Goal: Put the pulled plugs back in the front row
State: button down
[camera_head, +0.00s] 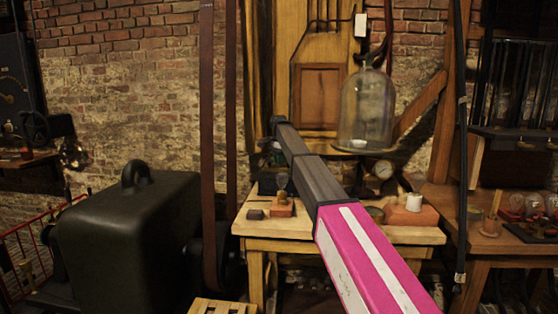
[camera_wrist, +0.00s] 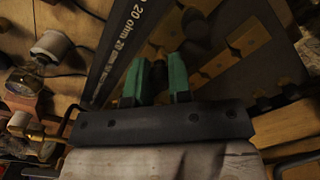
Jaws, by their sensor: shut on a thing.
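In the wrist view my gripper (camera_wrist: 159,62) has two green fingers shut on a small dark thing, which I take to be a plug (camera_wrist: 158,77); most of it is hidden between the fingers. The fingertips are over or close to a dark panel (camera_wrist: 218,84) with brass-coloured blocks (camera_wrist: 249,34) and a strip lettered "20 ohm" (camera_wrist: 124,35). I cannot tell which row is the front one or whether the held thing touches the panel. In the head view my arm hides the gripper.
A large black case (camera_head: 135,240) stands left. Another table with bulbs (camera_head: 532,204) stands right.

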jog(key=shift+f, duration=1.05)
dwell(1.0)
jog(key=c, duration=1)
grip_release()
jog(key=shift+o, duration=0.2)
jog(key=shift+r, duration=0.1)
